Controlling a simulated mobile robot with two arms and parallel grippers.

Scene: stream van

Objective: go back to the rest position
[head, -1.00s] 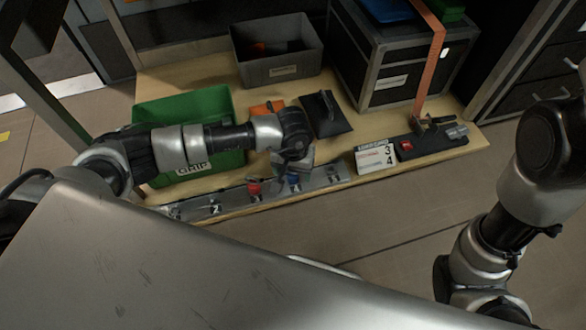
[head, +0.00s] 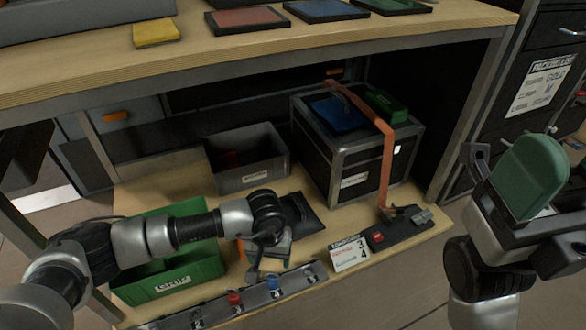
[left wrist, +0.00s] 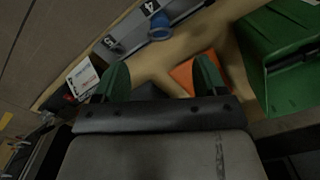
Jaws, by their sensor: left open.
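My left gripper (head: 258,270) hangs above the lower wooden shelf, between the green bin (head: 172,283) and the grey peg rail (head: 250,297). In the left wrist view its green fingertips (left wrist: 160,80) are wide apart, with nothing held between them. An orange piece (left wrist: 190,78) lies on the wood beyond the fingers. The green bin also shows in the left wrist view (left wrist: 275,60). My right arm stands raised at the right of the head view; its upper end has a green part (head: 533,172), and I cannot tell its jaw state.
The rail carries red (head: 234,299) and blue (head: 273,282) knobs. A grey bin (head: 247,180) and a black case (head: 345,165) with an orange strap stand behind. The upper worktop (head: 210,50) overhangs them. A drawer cabinet (head: 540,80) stands at right.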

